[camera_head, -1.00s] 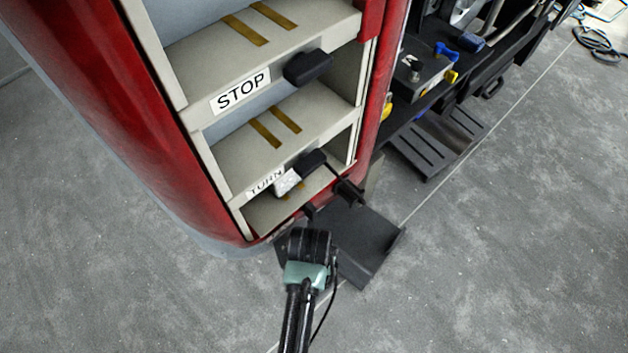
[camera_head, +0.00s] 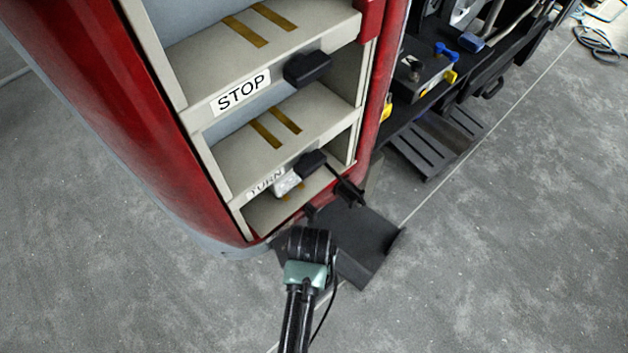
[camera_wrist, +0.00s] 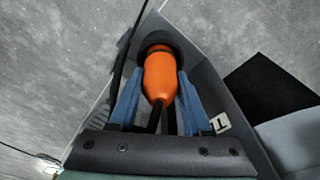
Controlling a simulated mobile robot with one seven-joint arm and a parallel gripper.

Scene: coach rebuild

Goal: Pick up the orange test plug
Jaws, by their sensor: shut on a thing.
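The orange test plug (camera_wrist: 160,75) is in the middle of the wrist view, with a dark round collar at its far end. My gripper (camera_wrist: 160,88) has a blue finger along each side of the plug and is shut on it. Two dark prongs or rods show below the plug, between the fingers. Whether the plug's far end is free of the dark collar, I cannot tell. In the head view the plug cannot be made out, and my arm reaches up to the lowest bay.
A red coach end with cream shelves (camera_head: 285,130) carries STOP and TURN labels and black handles (camera_head: 308,68). A dark step plate (camera_head: 365,245) lies beside my arm. Yellow and blue fittings (camera_head: 447,50) are at upper right. The grey floor is clear at left and lower right.

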